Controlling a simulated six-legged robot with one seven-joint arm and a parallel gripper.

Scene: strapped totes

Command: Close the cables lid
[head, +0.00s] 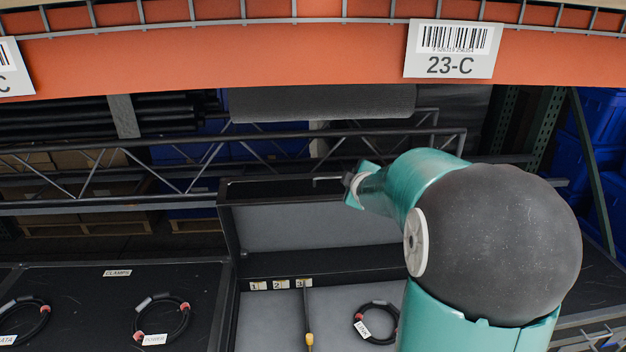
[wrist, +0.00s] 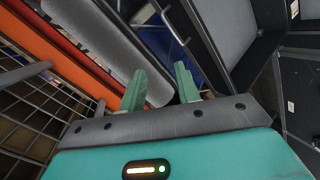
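A black case with grey lining stands open in the middle of the head view. Its lid (head: 300,228) is raised at the back, with its grey inner face toward me. A thin bar handle (head: 328,180) shows at the lid's top edge. A cable coil tagged LINK (head: 378,321) lies inside. No label reading "cables" is legible. In the wrist view my gripper (wrist: 160,82) is open, with nothing between its two green fingers. The grey-lined lid (wrist: 222,28) shows beyond and right of the fingers, apart from them. In the head view my arm covers the case's right side.
A dark surface labelled CLAMPS (head: 117,273) lies left of the case, with a POWER coil (head: 162,318) and a DATA coil (head: 25,320). A truss rail (head: 230,137) crosses behind the lid. An orange shelf beam (head: 220,65) spans above, and wire mesh shows at left in the wrist view.

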